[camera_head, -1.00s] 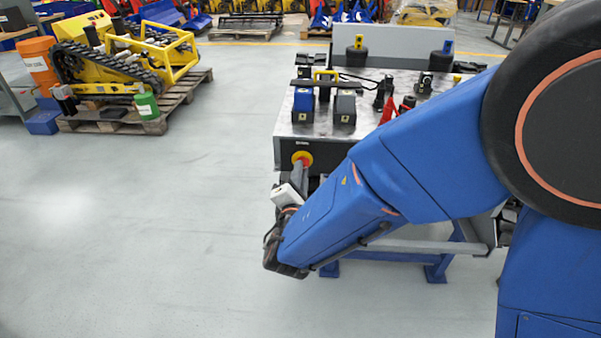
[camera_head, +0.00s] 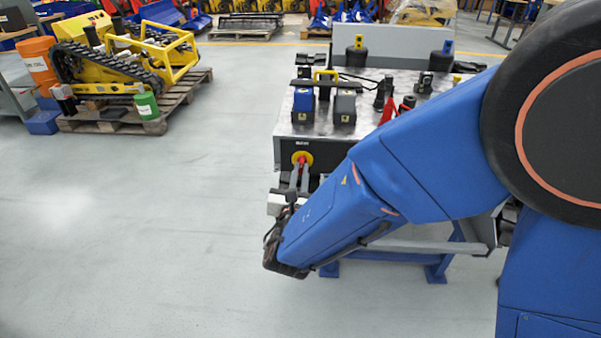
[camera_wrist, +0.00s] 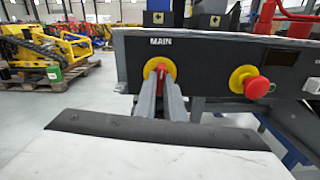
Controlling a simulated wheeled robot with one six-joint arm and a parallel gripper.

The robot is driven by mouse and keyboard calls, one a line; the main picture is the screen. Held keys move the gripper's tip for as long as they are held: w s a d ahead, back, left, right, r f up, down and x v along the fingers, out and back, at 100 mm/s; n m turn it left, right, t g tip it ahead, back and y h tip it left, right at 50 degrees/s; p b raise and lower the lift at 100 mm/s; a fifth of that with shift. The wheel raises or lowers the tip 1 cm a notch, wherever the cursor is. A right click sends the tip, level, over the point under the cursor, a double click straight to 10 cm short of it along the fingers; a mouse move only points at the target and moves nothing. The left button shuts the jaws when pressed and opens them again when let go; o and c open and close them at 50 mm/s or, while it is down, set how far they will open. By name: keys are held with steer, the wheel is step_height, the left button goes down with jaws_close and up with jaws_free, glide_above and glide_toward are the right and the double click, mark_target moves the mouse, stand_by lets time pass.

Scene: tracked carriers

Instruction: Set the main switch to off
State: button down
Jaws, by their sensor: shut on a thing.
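The main switch (camera_wrist: 170,68) is a red handle on a round yellow disc, under the label MAIN on the dark front panel. It also shows in the head view (camera_head: 308,156) at the front left of the bench. My gripper (camera_wrist: 161,80) is shut on the red handle, with one grey finger on each side. In the head view my gripper (camera_head: 299,168) reaches up to the panel from below. The handle looks upright between the fingers, which partly hide it. Any position marks on the disc cannot be read.
A red mushroom button (camera_wrist: 257,88) on a yellow disc sits right of the switch on the same panel. The bench top (camera_head: 322,128) carries black and blue blocks, cables and red parts. A yellow tracked carrier (camera_head: 105,60) stands on a pallet at the left. The floor between is clear.

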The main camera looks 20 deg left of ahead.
steer(key=shift+f+n, duration=0.1)
steer(key=shift+n, duration=0.6)
steer(key=c, duration=1.8)
jaws_free()
steer(key=shift+c, duration=0.2)
steer(key=v, duration=1.7)
steer(key=shift+s+d, duration=0.15)
steer(key=shift+s, duration=0.05)
